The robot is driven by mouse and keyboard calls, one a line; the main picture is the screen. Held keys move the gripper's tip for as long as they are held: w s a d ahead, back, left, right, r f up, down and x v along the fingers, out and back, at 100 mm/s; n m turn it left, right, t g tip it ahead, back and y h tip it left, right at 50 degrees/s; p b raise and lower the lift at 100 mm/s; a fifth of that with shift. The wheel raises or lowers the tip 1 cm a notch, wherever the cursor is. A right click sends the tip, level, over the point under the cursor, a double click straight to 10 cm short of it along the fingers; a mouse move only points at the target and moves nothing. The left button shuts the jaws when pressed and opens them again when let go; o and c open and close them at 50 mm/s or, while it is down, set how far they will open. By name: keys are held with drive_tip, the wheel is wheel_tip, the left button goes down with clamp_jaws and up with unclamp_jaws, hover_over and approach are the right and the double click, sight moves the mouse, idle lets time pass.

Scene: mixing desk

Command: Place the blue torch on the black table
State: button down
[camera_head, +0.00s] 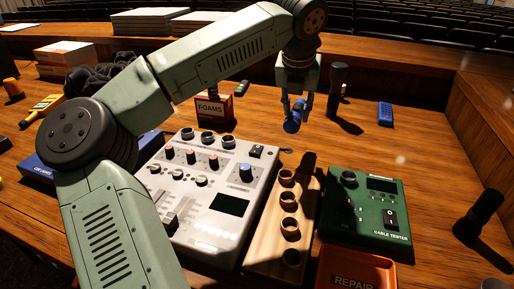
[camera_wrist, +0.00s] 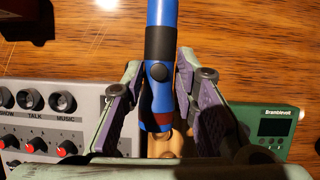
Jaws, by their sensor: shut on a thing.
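A blue torch (camera_wrist: 158,70) with a dark collar and a round button is between the fingers of my gripper (camera_wrist: 160,95) in the wrist view. My gripper is shut on it. In the head view my gripper (camera_head: 296,104) hangs over the wooden desk, with the small blue torch (camera_head: 293,122) at its fingertips. I cannot tell whether the torch touches the desk. No black table is clearly seen; the surface in view is a brown wooden desk (camera_head: 420,150).
Below the gripper stand a grey mixer (camera_head: 215,190), a wooden rack with round holes (camera_head: 268,235) and a green cable tester (camera_head: 385,240). A FOAMS box (camera_head: 214,112), a dark upright torch (camera_head: 337,85) and a blue remote-like device (camera_head: 385,114) are near. The desk at right has free room.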

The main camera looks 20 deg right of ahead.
wheel_tip(320, 180, down, 5)
drive_tip(key=shift+s+d+f+p, duration=0.15)
drive_tip(key=shift+f+p, duration=0.05)
drive_tip(key=shift+p, duration=0.25)
drive_tip(key=shift+f+p, duration=0.3)
drive_tip(key=shift+f, duration=1.85)
drive_tip(key=shift+f, duration=0.1)
drive_tip(key=shift+f, duration=0.1)
drive_tip(key=c, duration=1.3)
unclamp_jaws()
